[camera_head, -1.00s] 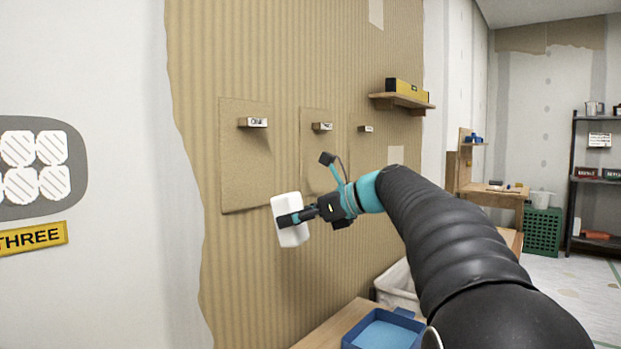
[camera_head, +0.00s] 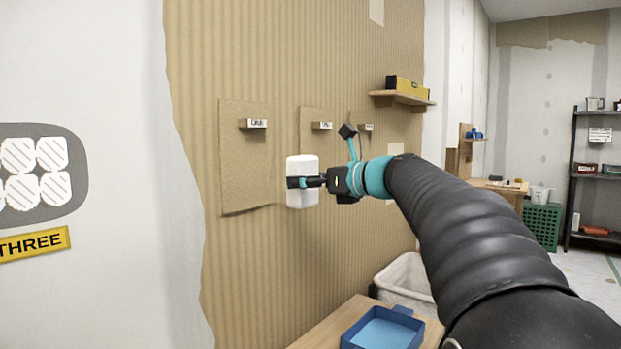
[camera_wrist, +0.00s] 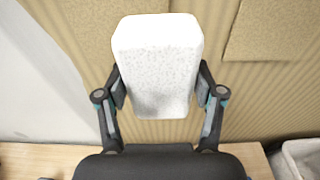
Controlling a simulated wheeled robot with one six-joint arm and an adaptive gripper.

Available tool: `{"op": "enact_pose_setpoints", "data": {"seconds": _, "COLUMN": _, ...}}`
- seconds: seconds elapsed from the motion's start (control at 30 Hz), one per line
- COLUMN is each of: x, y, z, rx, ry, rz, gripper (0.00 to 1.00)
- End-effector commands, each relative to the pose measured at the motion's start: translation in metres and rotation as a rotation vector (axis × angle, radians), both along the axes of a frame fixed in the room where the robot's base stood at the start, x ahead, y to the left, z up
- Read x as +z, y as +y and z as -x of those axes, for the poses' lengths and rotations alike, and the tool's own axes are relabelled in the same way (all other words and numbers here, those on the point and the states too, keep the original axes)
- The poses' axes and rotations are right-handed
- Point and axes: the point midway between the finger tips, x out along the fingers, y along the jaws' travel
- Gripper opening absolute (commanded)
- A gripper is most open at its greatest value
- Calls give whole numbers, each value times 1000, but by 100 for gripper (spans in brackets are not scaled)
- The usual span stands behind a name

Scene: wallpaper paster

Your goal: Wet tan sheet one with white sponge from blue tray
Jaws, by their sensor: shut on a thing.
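Tan sheet one (camera_head: 243,165) hangs on the striped wall under a small label block that reads ONE. Its lower edge curls slightly. My gripper (camera_head: 304,183) is shut on the white sponge (camera_head: 302,167) and holds it upright, just right of sheet one in the head view. I cannot tell whether the sponge touches the wall. In the wrist view the sponge (camera_wrist: 157,65) sits between both fingers and hides part of the wall. The blue tray (camera_head: 382,331) stands on the wooden table below, with a light blue inside.
A second tan sheet (camera_head: 312,140) hangs to the right, partly hidden by the sponge. A wall shelf (camera_head: 402,100) holds a yellow and black level. A white bin (camera_head: 406,282) stands behind the table (camera_head: 330,328). A yellow THREE sign (camera_head: 35,243) is at left.

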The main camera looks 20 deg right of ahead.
Motion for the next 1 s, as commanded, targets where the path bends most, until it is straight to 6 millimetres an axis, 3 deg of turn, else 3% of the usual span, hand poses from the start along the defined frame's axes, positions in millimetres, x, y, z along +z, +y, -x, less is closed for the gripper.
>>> {"op": "enact_pose_setpoints", "data": {"seconds": 0.43, "x": -1, "y": 27, "z": -37, "rx": 1, "ry": 1, "rz": 0, "gripper": 31}}
{"op": "enact_pose_setpoints", "data": {"seconds": 1.0, "x": 0, "y": 32, "z": -44, "rx": 0, "ry": 1, "rz": 1, "gripper": 31}}
